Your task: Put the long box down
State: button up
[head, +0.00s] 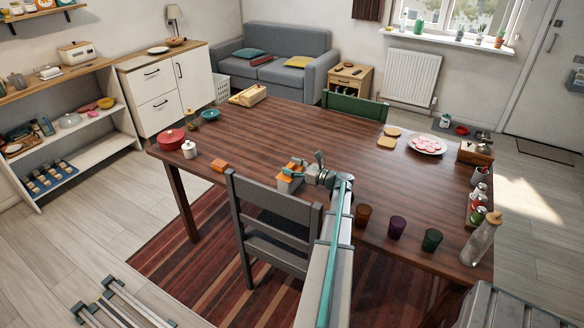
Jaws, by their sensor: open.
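My gripper (291,171) is low over the middle of the dark wooden table (330,135), just beyond the grey chair's back. It is open. An orange and grey box-like thing (287,181) shows at its fingertips; the fingers partly cover it, and I cannot tell whether they touch it. A small orange block (219,167) lies on the table left of my gripper.
A red pot (171,139) and white jar (189,149) stand at left. Several cups, including a purple one (397,227), line the near right edge by a glass bottle (481,240). A grey chair (272,220) stands in front. The table's middle is mostly clear.

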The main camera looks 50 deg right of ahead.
jog(key=shift+r, duration=0.2)
jog(key=shift+s+f, duration=0.15)
jog(key=shift+s, duration=0.2)
jog(key=o, duration=0.4)
jog(key=s, duration=0.1)
jog(key=s+b, duration=0.1)
jog(key=shift+s+d, duration=0.2)
jog(key=shift+s, duration=0.2)
jog(key=shift+o, duration=0.5)
jog(key=shift+s, duration=0.25)
